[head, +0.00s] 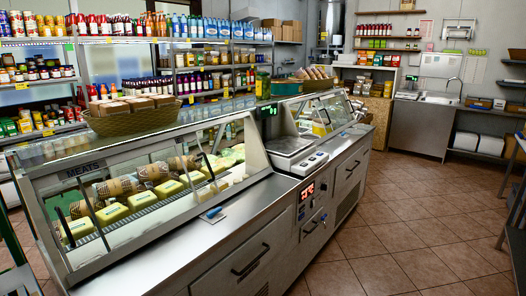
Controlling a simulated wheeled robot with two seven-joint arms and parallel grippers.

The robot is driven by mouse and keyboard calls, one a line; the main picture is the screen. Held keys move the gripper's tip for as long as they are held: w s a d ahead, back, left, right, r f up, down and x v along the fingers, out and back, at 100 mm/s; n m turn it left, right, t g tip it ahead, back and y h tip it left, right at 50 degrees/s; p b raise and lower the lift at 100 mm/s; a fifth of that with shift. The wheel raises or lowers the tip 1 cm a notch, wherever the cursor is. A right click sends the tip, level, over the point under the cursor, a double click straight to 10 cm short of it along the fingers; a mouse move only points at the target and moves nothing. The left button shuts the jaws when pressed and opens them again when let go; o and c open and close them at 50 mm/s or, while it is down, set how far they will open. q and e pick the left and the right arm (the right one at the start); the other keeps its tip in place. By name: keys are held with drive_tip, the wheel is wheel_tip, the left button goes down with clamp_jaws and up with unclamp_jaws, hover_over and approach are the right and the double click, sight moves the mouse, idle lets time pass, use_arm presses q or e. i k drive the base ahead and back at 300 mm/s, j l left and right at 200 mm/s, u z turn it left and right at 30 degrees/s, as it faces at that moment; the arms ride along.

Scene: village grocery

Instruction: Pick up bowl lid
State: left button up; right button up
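I cannot make out a bowl lid in the head view. A long meat display counter (160,270) with a glass front runs from the lower left towards the middle. A small blue-topped item (211,212) lies on its steel ledge; it is too small to name. A weighing scale (291,146) with a flat steel plate is set into the counter further along. Neither of my grippers shows in this view.
A basket of packages (132,122) stands on the counter's glass top. Stocked shelves (215,83) line the back. A steel sink unit (420,125) stands at the far right wall. The tiled floor (400,225) is clear right of the counter; dark shelving edges the right.

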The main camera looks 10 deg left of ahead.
sight(355, 130)
drive_tip(key=i+l+u, duration=0.8)
drive_tip(key=i+l, duration=0.25)
drive_tip(key=l, duration=0.15)
drive_tip(key=i+l+u, duration=0.1)
drive_tip(key=i+l, duration=0.35)
drive_tip(key=l, duration=0.3)
drive_tip(key=i+l, duration=0.25)
drive_tip(key=l, duration=0.15)
drive_tip(key=i+l+u, duration=0.1)
drive_tip(key=i+l, duration=0.15)
drive_tip(key=l, duration=0.2)
drive_tip(key=i+l, duration=0.2)
drive_tip(key=l, duration=0.2)
drive_tip(key=i+l+u, duration=0.1)
drive_tip(key=l, duration=0.3)
drive_tip(key=i+l, duration=0.3)
drive_tip(key=l, duration=0.15)
